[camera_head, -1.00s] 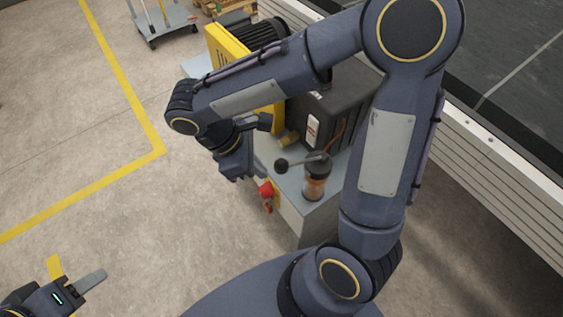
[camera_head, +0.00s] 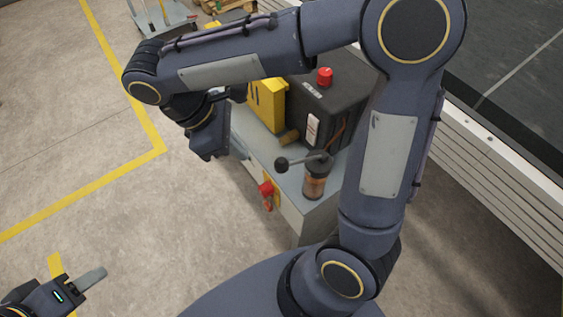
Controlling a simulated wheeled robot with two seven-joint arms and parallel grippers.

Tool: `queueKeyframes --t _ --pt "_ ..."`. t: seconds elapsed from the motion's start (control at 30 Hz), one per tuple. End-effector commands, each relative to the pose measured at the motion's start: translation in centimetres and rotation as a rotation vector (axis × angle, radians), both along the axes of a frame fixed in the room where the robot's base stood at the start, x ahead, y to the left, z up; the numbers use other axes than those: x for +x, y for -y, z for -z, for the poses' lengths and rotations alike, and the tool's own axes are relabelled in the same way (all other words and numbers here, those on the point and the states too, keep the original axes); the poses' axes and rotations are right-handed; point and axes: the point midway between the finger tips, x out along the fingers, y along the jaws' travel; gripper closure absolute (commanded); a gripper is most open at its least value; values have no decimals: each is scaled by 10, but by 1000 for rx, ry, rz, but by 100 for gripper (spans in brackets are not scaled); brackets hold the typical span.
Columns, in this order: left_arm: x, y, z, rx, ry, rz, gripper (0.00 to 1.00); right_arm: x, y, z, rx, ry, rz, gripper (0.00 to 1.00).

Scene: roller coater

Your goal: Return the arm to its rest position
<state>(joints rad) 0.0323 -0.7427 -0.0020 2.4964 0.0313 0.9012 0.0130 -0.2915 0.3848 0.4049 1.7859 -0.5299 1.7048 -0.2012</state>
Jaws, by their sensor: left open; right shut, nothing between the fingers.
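My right arm (camera_head: 225,65) arches over the machine from the right and its forearm reaches left. My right gripper (camera_head: 208,148) hangs from it at the left side of the machine, empty and shut. It is left of the machine's grey top, clear of the lever and the jar. My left gripper (camera_head: 85,282) is at the lower left over the floor, open; one grey finger shows clearly and the rest is partly cut off by the frame edge.
The machine's dark box (camera_head: 338,105) carries a red button (camera_head: 325,76). A yellow block (camera_head: 267,106), a black-knobbed lever (camera_head: 283,164), an amber jar (camera_head: 314,186) and a red knob (camera_head: 266,189) are close by. Open concrete floor (camera_head: 150,215) lies left; a cart (camera_head: 165,18) stands behind.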

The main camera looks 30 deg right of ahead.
Motion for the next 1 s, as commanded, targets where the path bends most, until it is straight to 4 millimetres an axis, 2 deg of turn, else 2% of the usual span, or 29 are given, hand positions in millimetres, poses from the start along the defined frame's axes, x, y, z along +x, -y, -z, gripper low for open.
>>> queueKeyframes --t 0.77,0.87,1.0 --pt "0 0 0 0 0 0 53 0 1 0 2 3 5 100" --pt "0 0 0 0 0 0 53 -5 9 -1 28 24 49 100" --pt "0 0 0 0 0 0 53 -25 36 -2 136 111 225 100"
